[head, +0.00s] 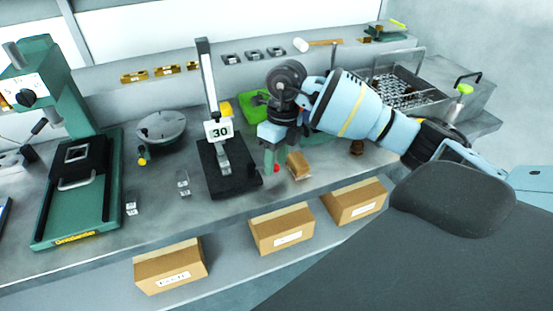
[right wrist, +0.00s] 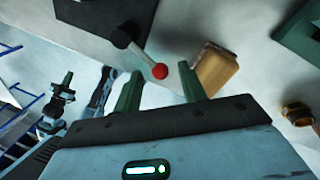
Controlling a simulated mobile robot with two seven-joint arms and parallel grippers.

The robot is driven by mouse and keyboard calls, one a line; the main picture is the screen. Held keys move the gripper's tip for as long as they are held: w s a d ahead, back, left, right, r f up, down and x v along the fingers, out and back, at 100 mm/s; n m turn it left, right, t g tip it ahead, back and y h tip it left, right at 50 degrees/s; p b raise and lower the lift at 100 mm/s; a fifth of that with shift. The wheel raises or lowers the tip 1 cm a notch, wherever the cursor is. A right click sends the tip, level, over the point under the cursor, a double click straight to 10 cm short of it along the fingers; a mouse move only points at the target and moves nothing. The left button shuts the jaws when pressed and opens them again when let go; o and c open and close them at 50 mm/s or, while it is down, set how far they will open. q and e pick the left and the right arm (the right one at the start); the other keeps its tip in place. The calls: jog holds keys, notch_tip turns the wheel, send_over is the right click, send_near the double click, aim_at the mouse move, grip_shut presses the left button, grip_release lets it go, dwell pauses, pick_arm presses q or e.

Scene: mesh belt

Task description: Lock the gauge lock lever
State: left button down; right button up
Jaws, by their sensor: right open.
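The gauge (head: 219,167) is a dark base with a tall upright post and a white plate reading 30. A lock lever with a red ball end (head: 277,168) shows at its right side. In the right wrist view the lever (right wrist: 137,50) is a grey rod from a dark pivot, ending in the red ball (right wrist: 160,71). My right gripper (head: 285,150) is open and empty, pointing down beside the gauge. In the right wrist view its green fingers (right wrist: 160,80) appear either side of the ball; I cannot tell whether they touch it. My left gripper is not seen.
A small brown block (head: 298,165) sits close to the right gripper. A green tray (head: 255,106) lies behind it. A green press (head: 80,180) and a round grey plate (head: 162,130) stand to the left. Cardboard boxes (head: 282,232) line the lower front shelf.

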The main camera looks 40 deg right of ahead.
jog(key=shift+f, duration=0.25)
